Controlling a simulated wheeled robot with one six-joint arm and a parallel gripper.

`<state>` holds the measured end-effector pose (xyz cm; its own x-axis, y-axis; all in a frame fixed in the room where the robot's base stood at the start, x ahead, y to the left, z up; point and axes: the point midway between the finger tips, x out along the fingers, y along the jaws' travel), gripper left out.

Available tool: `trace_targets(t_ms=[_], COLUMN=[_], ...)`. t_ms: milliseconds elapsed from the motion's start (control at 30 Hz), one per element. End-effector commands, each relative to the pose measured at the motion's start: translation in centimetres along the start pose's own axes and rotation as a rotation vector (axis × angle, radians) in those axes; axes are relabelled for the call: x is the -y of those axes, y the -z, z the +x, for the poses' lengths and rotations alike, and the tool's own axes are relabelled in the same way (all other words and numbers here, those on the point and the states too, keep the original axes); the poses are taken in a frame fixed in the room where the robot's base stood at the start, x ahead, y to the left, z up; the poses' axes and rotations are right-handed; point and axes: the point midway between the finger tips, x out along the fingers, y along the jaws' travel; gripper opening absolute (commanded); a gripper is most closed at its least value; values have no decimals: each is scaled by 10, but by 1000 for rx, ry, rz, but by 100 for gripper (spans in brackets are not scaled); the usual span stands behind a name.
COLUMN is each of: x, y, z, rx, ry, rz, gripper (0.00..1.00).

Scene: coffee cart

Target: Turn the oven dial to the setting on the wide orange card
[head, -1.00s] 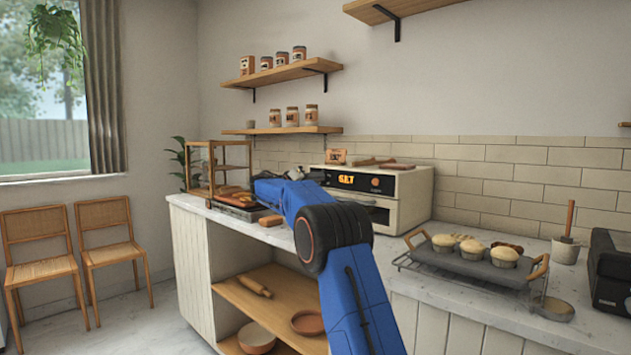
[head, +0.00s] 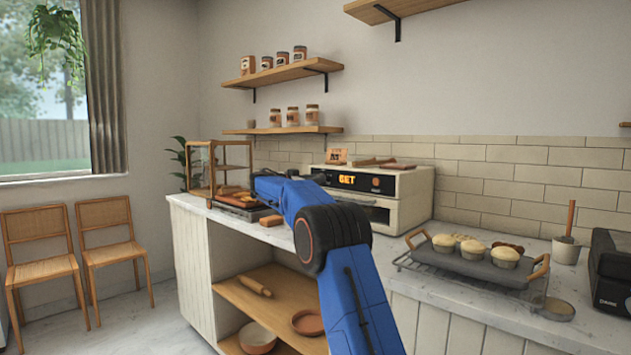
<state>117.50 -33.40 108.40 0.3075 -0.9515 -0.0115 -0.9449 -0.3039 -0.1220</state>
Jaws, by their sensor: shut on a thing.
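The cream oven (head: 410,200) stands on the counter against the tiled wall. Its dark front panel has a lit orange display (head: 347,180), with characters like "SET" or "GET", and a round knob (head: 375,183) to its right. My blue arm reaches across the counter, and my gripper (head: 317,179) is at the left end of the panel. It is shut on the oven dial there, which is mostly hidden behind the gripper and wrist.
A wooden display case (head: 202,165) and a tray of baked goods (head: 240,210) stand left of the oven. A muffin tray (head: 475,262) on a rack, a pot with a wooden handle (head: 566,250) and a dark machine (head: 611,270) stand to the right. Shelves hang above.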

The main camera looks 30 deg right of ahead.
Motion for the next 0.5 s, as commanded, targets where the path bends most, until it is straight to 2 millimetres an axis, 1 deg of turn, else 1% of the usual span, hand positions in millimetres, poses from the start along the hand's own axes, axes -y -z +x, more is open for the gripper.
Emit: trace_targets(t_ms=[200,500], x=[0,0], y=[-2,-2], z=[0,0], rx=[7,10], ry=[-1,0], rz=[125,209], gripper=[2,2])
